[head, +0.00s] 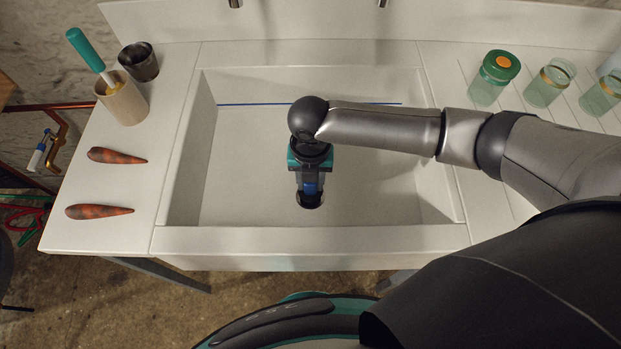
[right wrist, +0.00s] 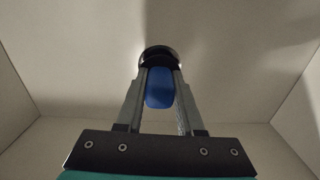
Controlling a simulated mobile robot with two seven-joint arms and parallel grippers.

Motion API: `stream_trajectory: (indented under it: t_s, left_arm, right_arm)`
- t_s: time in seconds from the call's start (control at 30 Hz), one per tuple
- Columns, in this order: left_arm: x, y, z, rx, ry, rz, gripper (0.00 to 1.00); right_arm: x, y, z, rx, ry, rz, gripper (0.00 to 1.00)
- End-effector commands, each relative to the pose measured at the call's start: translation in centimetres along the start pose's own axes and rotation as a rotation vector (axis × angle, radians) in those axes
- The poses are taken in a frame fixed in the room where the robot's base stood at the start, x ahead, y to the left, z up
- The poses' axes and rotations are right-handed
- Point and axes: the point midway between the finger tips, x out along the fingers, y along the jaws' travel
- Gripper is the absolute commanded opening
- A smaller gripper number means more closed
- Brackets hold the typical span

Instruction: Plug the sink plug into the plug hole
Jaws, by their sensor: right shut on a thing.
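My right gripper (head: 309,192) points down into the white sink (head: 240,160), near the middle of its floor. It is shut on the sink plug, whose blue grip (right wrist: 159,88) shows between the two fingers in the right wrist view. The plug's dark round body (right wrist: 160,55) is at the fingertips, with a bright edge at its left. The plug hole is not clearly visible; the plug and gripper cover that part of the floor. I cannot tell whether the plug sits in the hole or just above it. My left gripper is not in view.
Sink walls surround the gripper. Two carrots (head: 117,156) (head: 100,211), a brush holder (head: 123,100) and a dark cup (head: 139,61) are on the left counter. Several jars, including one with a green lid (head: 494,79), stand at right. The sink floor is otherwise clear.

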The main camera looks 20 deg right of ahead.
Motion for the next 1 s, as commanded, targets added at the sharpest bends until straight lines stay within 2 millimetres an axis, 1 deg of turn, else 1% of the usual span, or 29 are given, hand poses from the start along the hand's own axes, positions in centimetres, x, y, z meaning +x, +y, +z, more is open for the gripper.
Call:
stream_trajectory:
  t_s: [1.0]
  left_arm:
    - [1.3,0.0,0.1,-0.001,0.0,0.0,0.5]
  right_arm:
    - [2.0,0.0,0.0,0.0,0.0,0.0,0.0]
